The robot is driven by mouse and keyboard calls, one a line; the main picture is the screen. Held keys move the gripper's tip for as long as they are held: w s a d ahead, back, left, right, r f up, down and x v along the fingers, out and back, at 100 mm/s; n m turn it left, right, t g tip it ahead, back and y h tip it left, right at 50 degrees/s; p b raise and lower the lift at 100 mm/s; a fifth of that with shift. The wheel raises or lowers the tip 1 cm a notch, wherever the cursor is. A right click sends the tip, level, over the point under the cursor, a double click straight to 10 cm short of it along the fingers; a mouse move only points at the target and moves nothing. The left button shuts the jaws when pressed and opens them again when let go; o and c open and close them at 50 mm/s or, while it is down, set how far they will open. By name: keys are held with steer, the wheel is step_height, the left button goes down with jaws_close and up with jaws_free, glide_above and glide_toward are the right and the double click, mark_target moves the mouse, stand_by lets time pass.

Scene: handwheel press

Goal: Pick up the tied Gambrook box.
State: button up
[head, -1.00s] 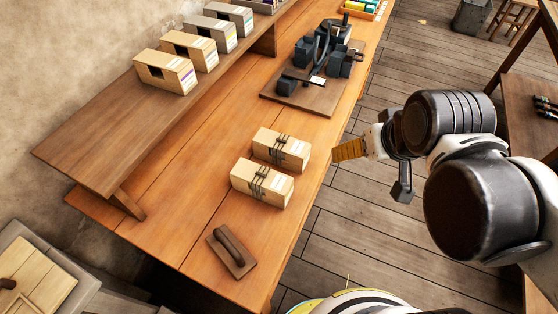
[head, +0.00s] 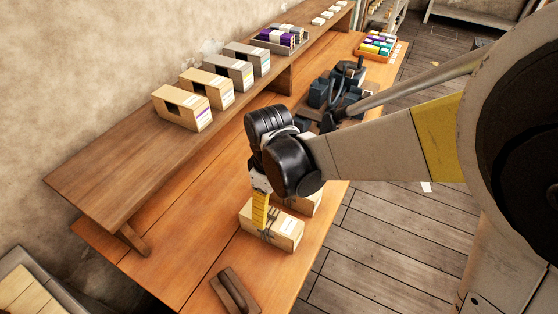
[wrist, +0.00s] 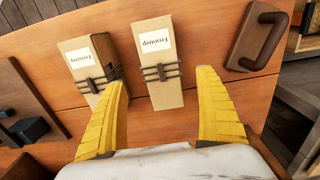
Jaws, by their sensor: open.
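Two light cardboard boxes tied with dark cord lie side by side on the wooden bench. The nearer box (head: 284,235) also shows in the wrist view (wrist: 155,55), beside the handled block. The farther box (head: 308,203) is partly hidden by my arm in the head view and shows at the left in the wrist view (wrist: 78,60).
A dark handled block (head: 234,291) lies in front of the boxes. The handwheel press (head: 335,90) stands behind my arm. Several open-fronted boxes (head: 183,107) stand on the raised shelf at left. A tray of coloured items (head: 378,46) is at the far end. Bench left of the boxes is clear.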

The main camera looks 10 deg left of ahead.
step_height(320, 180, down, 11)
steer(key=b, duration=0.5)
steer(key=shift+a, duration=0.15)
steer(key=shift+r, duration=0.1)
steer(key=c, duration=1.3)
